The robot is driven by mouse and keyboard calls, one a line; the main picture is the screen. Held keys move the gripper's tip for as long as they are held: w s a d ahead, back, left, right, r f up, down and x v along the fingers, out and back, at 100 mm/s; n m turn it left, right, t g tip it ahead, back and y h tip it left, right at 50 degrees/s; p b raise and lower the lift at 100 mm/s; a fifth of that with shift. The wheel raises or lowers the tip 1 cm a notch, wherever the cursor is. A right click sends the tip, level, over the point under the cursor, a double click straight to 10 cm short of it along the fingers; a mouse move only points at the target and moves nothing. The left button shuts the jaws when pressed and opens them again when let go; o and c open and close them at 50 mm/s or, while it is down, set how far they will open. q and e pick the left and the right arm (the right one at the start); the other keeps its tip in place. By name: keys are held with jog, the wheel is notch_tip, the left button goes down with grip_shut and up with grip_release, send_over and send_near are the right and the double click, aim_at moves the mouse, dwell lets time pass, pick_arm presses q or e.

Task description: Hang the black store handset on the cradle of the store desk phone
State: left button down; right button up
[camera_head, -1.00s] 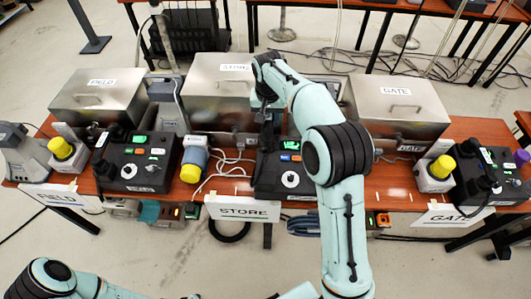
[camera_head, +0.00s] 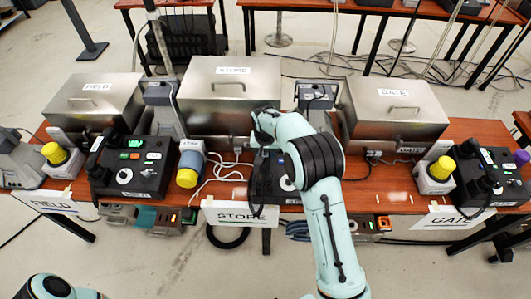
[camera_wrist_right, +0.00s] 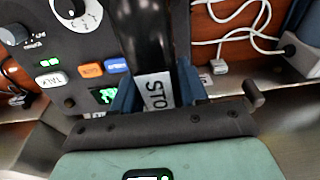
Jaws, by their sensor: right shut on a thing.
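The store desk phone (camera_head: 262,188) is a black box with a white dial on the middle table, partly covered by my right arm in the head view. In the wrist view its panel (camera_wrist_right: 30,62) shows the dial, a TALK button, orange and blue buttons and a lit green display. My right gripper (camera_wrist_right: 155,80) is shut on the black store handset (camera_wrist_right: 147,35), whose white label reads "STO". The handset lies along one side of the panel. The cradle is hidden, and I cannot tell whether the handset touches it. My left gripper is out of view.
The field phone (camera_head: 130,165) stands to the left and the gate phone (camera_head: 488,180) to the right.

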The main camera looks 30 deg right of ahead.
aim_at(265, 153)
jog(key=shift+f, duration=0.15)
jog(key=o, duration=1.2)
jog(key=r, duration=0.4)
jog(key=s+r, duration=0.1)
jog(key=r, duration=0.3)
jog(key=a+r, duration=0.1)
jog(key=r, duration=0.3)
jog(key=shift+s+r, duration=0.2)
jog(key=shift+s, duration=0.1)
jog(key=shift+f, duration=0.1)
